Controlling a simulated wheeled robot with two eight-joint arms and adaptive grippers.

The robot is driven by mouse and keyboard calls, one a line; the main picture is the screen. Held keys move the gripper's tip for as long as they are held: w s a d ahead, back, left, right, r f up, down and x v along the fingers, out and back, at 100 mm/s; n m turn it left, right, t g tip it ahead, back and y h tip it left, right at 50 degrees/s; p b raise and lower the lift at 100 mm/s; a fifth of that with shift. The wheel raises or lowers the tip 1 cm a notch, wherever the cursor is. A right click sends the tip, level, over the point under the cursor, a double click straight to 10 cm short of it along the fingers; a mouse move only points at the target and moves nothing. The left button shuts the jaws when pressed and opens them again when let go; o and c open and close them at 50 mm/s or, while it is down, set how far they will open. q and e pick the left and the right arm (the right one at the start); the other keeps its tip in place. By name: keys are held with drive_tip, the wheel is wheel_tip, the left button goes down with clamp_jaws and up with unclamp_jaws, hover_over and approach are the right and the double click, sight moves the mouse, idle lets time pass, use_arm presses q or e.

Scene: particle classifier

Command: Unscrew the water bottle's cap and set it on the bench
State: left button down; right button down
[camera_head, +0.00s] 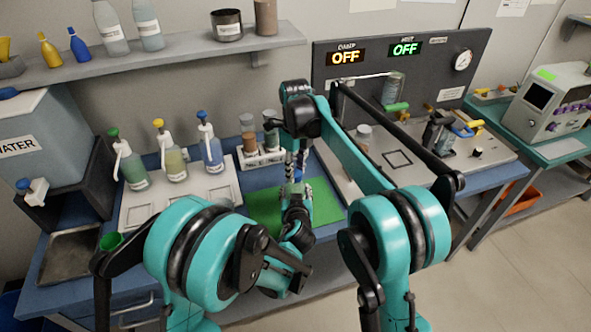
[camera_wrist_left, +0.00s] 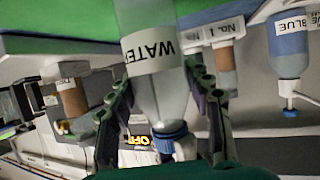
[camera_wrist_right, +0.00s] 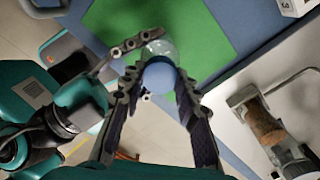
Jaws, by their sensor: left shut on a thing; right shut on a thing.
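The water bottle, clear with a white WATER label, shows upside down in the left wrist view (camera_wrist_left: 160,95). My left gripper (camera_wrist_left: 155,82) is shut on its body; in the head view the left gripper (camera_head: 297,205) holds it over the green mat (camera_head: 262,208). The blue cap (camera_wrist_left: 168,136) is at the bottle's neck. In the right wrist view the cap (camera_wrist_right: 159,76) lies between the fingers of my right gripper (camera_wrist_right: 158,82), which is shut on it from above. I cannot tell how far the cap is turned.
Several pump bottles stand on a white tray (camera_head: 215,198) to the left. A rack with labelled vials (camera_head: 262,160) stands behind the grippers. A control panel (camera_head: 335,85) with OFF displays is at the back right. Bare green mat lies around the bottle.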

drive_tip(key=n, duration=0.7)
drive_tip(key=shift+n, duration=0.3)
drive_tip(key=n, duration=2.8)
drive_tip(key=shift+r+n, duration=0.1)
drive_tip(key=shift+n, duration=0.2)
drive_tip(key=n, duration=0.4)
drive_tip(key=shift+n, duration=0.3)
drive_tip(key=n, duration=0.4)
drive_tip(key=shift+n, duration=0.4)
drive_tip(key=n, duration=0.6)
